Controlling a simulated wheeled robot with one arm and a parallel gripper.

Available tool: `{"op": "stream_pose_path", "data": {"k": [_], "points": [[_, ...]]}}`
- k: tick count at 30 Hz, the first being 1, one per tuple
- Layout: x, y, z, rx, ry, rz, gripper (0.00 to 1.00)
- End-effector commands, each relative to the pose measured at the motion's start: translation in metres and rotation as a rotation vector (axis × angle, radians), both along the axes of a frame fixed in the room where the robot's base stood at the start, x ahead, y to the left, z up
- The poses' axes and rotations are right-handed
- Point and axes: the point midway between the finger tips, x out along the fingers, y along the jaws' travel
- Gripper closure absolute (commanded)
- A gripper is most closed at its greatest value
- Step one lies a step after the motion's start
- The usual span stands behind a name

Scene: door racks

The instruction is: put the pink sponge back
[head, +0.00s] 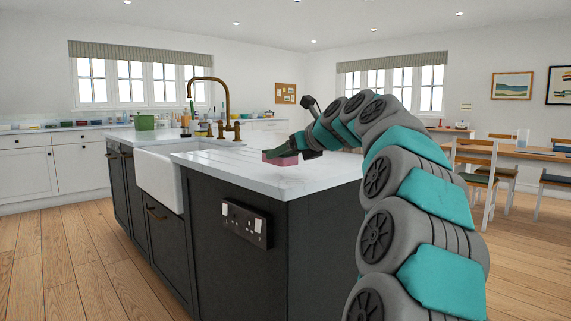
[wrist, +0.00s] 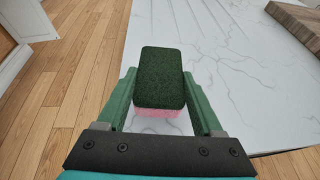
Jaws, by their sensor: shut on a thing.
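The pink sponge (head: 280,159) is at my gripper's tip above the white island worktop in the head view. In the wrist view the sponge (wrist: 161,80) shows a dark green scouring face and a pink body below it. My gripper (wrist: 163,85) has its two green fingers on either side of the sponge, shut on it. In the head view my gripper (head: 297,146) reaches in from the right over the worktop's near right part. I cannot tell whether the sponge touches the worktop.
The white worktop (head: 235,174) is largely clear around the sponge. A white sink (head: 160,178) with a brass tap (head: 227,105) is to the left. A green container (head: 145,122) stands beyond. A wooden board (wrist: 298,22) lies at the wrist view's upper right.

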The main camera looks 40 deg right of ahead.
Motion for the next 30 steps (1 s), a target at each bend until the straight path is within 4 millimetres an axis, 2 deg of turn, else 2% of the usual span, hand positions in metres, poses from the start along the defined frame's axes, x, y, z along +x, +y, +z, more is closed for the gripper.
{"op": "stream_pose_path", "data": {"k": [9,20,30], "points": [[0.031,-0.027,-0.005,0.0,0.001,-0.001,0.82],[0.039,-0.034,-0.004,0.0,0.0,0.0,0.82],[0.046,-0.04,-0.013,0.002,0.003,0.001,0.82]]}}
